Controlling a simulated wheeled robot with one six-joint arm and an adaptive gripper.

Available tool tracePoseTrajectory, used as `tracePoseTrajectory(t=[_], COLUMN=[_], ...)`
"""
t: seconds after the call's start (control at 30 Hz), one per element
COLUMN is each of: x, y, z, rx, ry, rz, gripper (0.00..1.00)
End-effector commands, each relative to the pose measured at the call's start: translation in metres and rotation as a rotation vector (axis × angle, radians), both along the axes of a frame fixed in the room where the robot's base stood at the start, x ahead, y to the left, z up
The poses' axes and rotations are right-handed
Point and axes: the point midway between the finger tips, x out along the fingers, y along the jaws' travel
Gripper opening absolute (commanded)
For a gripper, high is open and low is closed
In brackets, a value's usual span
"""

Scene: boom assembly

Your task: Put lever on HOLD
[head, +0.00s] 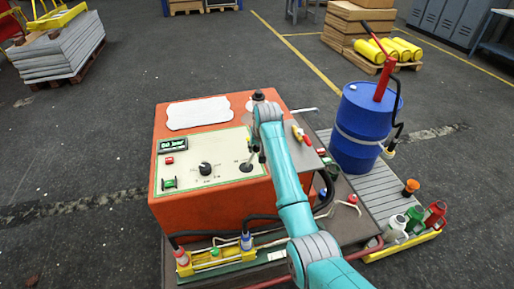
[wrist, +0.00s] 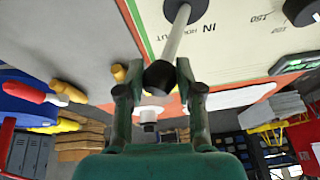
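The lever (wrist: 174,38) has a pale shaft and a black knob (wrist: 160,77), and rises from a round black base on the cream panel. In the head view the lever (head: 249,158) stands at the panel's right side, tilted, partly hidden by my gripper (head: 259,148). In the wrist view my gripper (wrist: 158,78) has its two fingers apart, one on each side of the knob. The label IN is readable beside the lever; the other lettering is small and partly unclear.
The panel (head: 225,148) also carries a round black dial (head: 205,169), a display reading 60 bar (head: 173,145) and a green switch (head: 169,183). It tops an orange box (head: 205,212). A blue drum (head: 364,125) with a red-handled pump stands to the right.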

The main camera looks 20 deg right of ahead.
Motion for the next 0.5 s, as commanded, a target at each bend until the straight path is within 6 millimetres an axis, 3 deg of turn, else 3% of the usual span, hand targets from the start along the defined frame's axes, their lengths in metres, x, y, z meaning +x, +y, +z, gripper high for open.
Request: tracePoseTrajectory(t=[0.03,0.1,0.5], x=[0.0,0.0,0.0], y=[0.0,0.0,0.013], z=[0.0,0.0,0.003], rx=[0.0,0.0,-0.096], ry=[0.0,0.0,0.001], rz=[0.0,0.0,0.004], gripper=[0.15,0.0,0.0])
